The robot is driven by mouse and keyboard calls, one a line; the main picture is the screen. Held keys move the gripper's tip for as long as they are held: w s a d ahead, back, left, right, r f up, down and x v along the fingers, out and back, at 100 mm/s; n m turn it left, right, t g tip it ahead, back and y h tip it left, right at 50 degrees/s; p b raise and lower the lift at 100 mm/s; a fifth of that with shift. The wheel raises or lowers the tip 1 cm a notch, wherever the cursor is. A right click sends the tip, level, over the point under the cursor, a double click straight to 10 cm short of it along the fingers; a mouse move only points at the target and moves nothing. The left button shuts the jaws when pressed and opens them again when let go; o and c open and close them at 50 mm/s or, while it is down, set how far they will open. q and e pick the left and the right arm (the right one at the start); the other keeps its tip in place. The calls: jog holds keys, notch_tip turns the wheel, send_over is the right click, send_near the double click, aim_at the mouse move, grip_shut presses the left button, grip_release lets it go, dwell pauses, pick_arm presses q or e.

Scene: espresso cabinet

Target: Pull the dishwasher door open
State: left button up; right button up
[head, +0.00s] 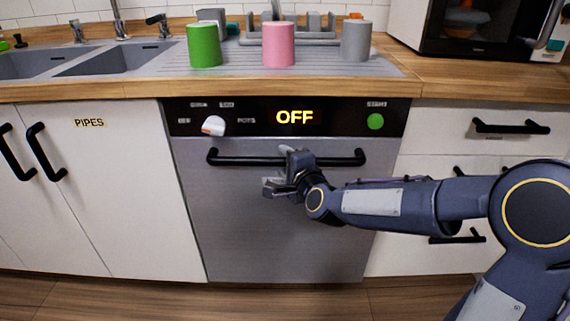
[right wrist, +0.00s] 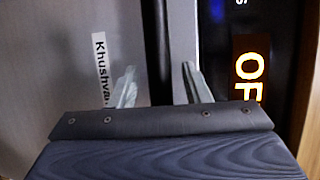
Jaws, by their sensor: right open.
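The dishwasher door (head: 235,225) is a grey metal front, upright and closed in the cabinet row. Its black bar handle (head: 235,160) runs across the top; the handle also shows as a dark upright band in the right wrist view (right wrist: 155,45). My right gripper (head: 279,169) is at the middle of the handle, with one finger above the bar and one below. In the right wrist view its fingers (right wrist: 158,72) are spread, one on each side of the bar. Contact with the bar cannot be told. My left gripper is not in view.
Above the door is a black panel (head: 345,121) reading OFF, with a white knob (head: 213,126) and a green button (head: 375,121). Green (head: 204,45), pink (head: 278,44) and grey (head: 355,41) cups stand on the counter. Drawers (head: 480,128) flank the right side. Floor in front is clear.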

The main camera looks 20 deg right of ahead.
jog(key=shift+w, duration=0.25)
grip_shut()
jog(key=shift+a+f, duration=0.1)
